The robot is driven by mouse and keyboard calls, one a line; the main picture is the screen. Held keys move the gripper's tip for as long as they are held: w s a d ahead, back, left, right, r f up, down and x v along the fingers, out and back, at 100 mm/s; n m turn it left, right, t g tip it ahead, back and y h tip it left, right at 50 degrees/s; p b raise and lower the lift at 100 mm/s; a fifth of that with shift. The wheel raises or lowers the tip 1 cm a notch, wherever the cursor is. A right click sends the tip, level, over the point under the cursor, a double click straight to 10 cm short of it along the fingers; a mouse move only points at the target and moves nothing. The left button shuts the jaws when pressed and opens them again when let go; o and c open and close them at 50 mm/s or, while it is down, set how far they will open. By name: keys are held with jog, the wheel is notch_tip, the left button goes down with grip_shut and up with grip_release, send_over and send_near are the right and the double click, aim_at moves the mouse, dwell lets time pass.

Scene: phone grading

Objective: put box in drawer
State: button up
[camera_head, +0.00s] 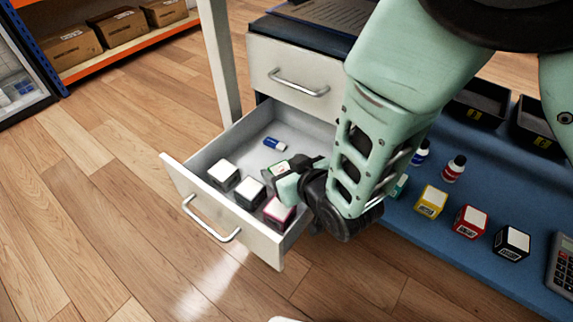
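The drawer (259,247) is pulled open. Inside stand a grey box with a white top (223,174), a dark box with a white top (250,192) and a magenta box (279,212), in a row along its front. My gripper (286,176) is low over the drawer's right part. A green box with a pale top (277,169) shows at the fingertips, partly hidden by them. I cannot tell whether the fingers grip it or whether it touches the drawer floor. A small blue and white bottle (274,144) lies in the drawer behind.
On the blue tabletop at right stand yellow (431,201), red (470,221) and black (511,242) boxes, a red bottle (454,168) and a calculator (562,265). A closed drawer (297,78) is above the open one. Cardboard boxes (68,46) sit on a shelf far left.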

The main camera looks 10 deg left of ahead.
jog(key=shift+d, duration=0.1)
jog(key=shift+r+p, duration=0.35)
jog(key=shift+r, duration=0.05)
jog(key=p+v, duration=0.5)
jog(key=v, duration=0.7)
jog(key=shift+r+p, duration=0.25)
jog(key=shift+p, duration=0.1)
jog(key=s+d+r+g+h, duration=0.4)
jog(key=d+r, duration=0.3)
jog(key=d, duration=0.1)
jog(key=s+d+r+m+g+h, duration=0.1)
jog(key=s+d+r+g+h, duration=0.3)
jog(key=d+r, duration=0.3)
jog(key=shift+s+d+r+g, duration=0.25)
jog(key=shift+s+d+g, duration=0.25)
jog(key=shift+d, duration=0.55)
